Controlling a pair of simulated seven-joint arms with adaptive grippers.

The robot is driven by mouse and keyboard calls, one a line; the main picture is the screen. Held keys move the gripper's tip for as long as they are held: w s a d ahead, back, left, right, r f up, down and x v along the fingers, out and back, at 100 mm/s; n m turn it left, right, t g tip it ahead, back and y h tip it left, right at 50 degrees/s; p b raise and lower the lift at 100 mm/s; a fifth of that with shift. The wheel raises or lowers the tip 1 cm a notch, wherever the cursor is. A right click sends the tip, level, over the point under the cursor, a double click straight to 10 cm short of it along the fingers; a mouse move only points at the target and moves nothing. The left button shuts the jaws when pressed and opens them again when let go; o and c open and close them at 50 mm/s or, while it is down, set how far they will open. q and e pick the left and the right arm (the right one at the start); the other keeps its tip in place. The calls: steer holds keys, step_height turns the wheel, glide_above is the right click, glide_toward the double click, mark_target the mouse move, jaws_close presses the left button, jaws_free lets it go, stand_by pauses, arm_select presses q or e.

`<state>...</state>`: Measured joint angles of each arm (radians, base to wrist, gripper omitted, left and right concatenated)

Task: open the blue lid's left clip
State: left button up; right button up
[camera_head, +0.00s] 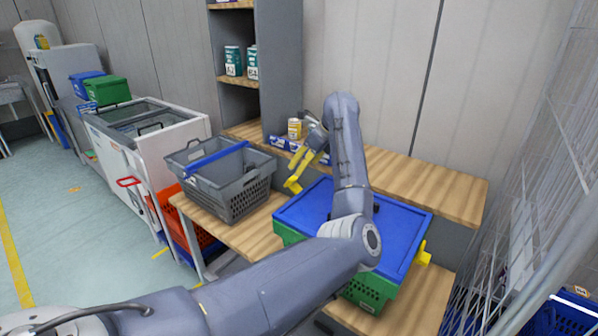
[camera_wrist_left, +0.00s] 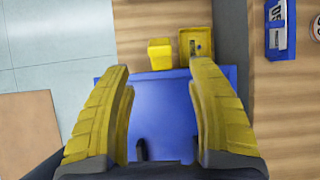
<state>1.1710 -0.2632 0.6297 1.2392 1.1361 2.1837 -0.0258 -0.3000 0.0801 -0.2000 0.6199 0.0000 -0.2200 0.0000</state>
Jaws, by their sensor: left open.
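The blue lid (camera_head: 402,228) lies on a green crate (camera_head: 369,294) on the wooden bench; my arm crosses in front of part of it. Its left clip (camera_head: 292,185) is yellow and sticks out at the lid's left edge. In the left wrist view the clip (camera_wrist_left: 160,53) shows as a yellow block beside a yellow recessed bracket (camera_wrist_left: 196,45), at the edge of the blue lid (camera_wrist_left: 165,105). My left gripper (camera_head: 299,160) is open and empty above the clip, its yellow fingers apart. The clip lies just beyond the fingertips (camera_wrist_left: 160,68). The right gripper is out of view.
A second yellow clip (camera_head: 423,254) sticks out at the lid's right edge. A grey basket (camera_head: 232,196) stands left of the crate. A wooden shelf (camera_head: 425,184) with small boxes runs behind. A wire mesh (camera_head: 540,180) stands at right.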

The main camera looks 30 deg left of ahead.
arm_select(q)
steer(key=shift+v, duration=1.15)
steer(key=shift+a, duration=0.1)
